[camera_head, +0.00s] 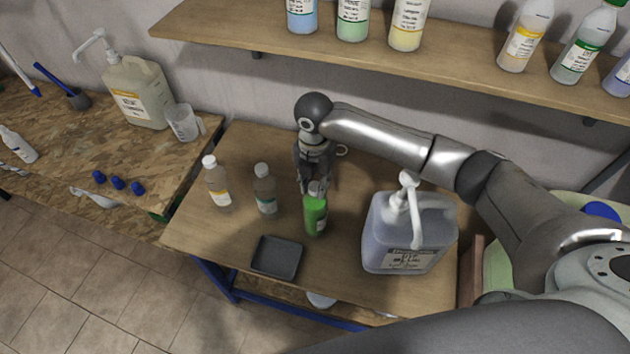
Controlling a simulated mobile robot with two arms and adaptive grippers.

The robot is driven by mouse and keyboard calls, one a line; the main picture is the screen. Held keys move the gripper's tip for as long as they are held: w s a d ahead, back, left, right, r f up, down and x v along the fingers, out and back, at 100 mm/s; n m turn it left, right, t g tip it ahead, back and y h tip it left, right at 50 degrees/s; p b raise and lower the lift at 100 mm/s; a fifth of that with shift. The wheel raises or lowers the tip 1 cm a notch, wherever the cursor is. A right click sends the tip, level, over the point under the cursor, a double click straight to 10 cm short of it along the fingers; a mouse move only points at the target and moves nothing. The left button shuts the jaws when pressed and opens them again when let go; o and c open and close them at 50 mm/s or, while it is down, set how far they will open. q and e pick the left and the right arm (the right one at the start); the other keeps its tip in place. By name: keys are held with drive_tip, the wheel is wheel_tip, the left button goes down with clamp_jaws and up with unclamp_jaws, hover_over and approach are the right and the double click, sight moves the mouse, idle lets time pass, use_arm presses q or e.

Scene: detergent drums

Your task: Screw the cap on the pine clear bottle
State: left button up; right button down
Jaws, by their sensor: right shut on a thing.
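A bottle of bright green liquid (314,215), which I take for the pine clear bottle, stands upright on the wooden table. Its label is too small to read. My right gripper (316,185) points down over its top and is shut on the small pale cap (317,188) at the bottle's mouth. The fingers hide part of the cap and neck, so I cannot tell how far the cap is seated. My left gripper is not in view.
Two white-capped bottles, one yellow-labelled (217,187) and one green-labelled (265,192), stand left of the green bottle. A dark tray (276,258) lies in front. A large pump jug (408,240) stands close on the right. A bottle shelf (450,62) hangs behind.

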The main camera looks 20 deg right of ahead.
drive_tip(key=shift+s+f+m, duration=0.1)
drive_tip(key=shift+f+m, duration=0.05)
drive_tip(key=shift+m, duration=0.25)
drive_tip(key=m, duration=0.4)
drive_tip(key=shift+m, duration=0.3)
drive_tip(key=c, duration=1.5)
unclamp_jaws()
drive_tip(key=o, duration=0.4)
drive_tip(key=o, duration=0.4)
drive_tip(key=shift+r, duration=4.1)
